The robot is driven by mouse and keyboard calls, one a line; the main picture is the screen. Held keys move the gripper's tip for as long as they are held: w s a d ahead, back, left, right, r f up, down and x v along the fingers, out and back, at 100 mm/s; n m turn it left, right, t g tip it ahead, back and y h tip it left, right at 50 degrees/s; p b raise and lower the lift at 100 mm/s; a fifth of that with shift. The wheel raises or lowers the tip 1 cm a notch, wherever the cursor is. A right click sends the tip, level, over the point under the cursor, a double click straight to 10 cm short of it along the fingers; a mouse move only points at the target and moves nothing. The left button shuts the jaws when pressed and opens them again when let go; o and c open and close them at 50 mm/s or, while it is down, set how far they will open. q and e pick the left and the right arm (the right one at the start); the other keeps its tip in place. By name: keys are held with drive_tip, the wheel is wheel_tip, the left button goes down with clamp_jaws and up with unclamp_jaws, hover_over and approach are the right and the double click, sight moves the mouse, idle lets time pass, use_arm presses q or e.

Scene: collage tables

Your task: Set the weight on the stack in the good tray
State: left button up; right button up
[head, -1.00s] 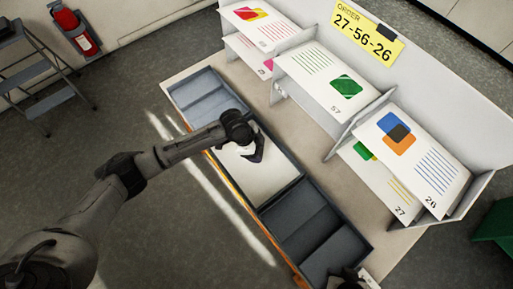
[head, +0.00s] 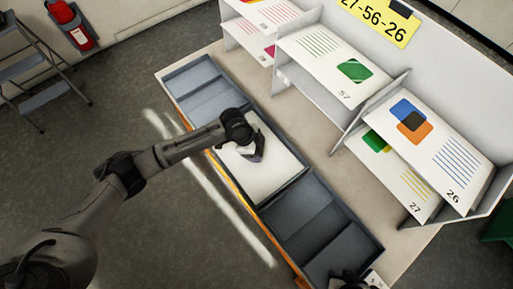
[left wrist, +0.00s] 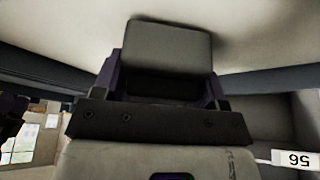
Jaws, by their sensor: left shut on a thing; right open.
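The good tray (head: 303,178) is taken to be the middle dark tray on the table. A white stack of sheets (head: 270,182) lies in it. My left gripper (head: 254,154) is over the stack, shut on the weight. The weight is a grey block (left wrist: 167,48) between the fingers in the left wrist view, with the white sheet close behind it. I cannot tell whether it touches the sheet. In the head view the gripper mostly hides it. My right gripper (head: 347,281) shows only partly at the bottom edge, open.
Empty dark compartments lie at the upper left (head: 205,92) and lower right (head: 310,222) of the stack. A shelf rack holds printed sheets, including 57 (head: 318,46), 27 (head: 405,178) and 26 (head: 430,140). A yellow order sign (head: 378,20) reads 27-56-26.

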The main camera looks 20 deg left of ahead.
drive_tip(key=shift+a, duration=0.1)
use_arm(q)
drive_tip(key=o, duration=1.1)
drive_tip(key=shift+o, duration=1.3)
drive_tip(key=shift+f, duration=0.1)
use_arm(e)
drive_tip(key=shift+f, duration=0.1)
use_arm(q)
drive_tip(key=shift+a+r, duration=0.15)
drive_tip(key=shift+r, duration=0.35)
drive_tip(key=p+v, duration=0.2)
drive_tip(key=v, duration=1.1)
drive_tip(key=shift+p, duration=0.3)
use_arm(e)
wheel_tip(320, 180, up, 3)
drive_tip(key=shift+f, duration=0.15)
use_arm(q)
drive_tip(key=shift+f, duration=0.1)
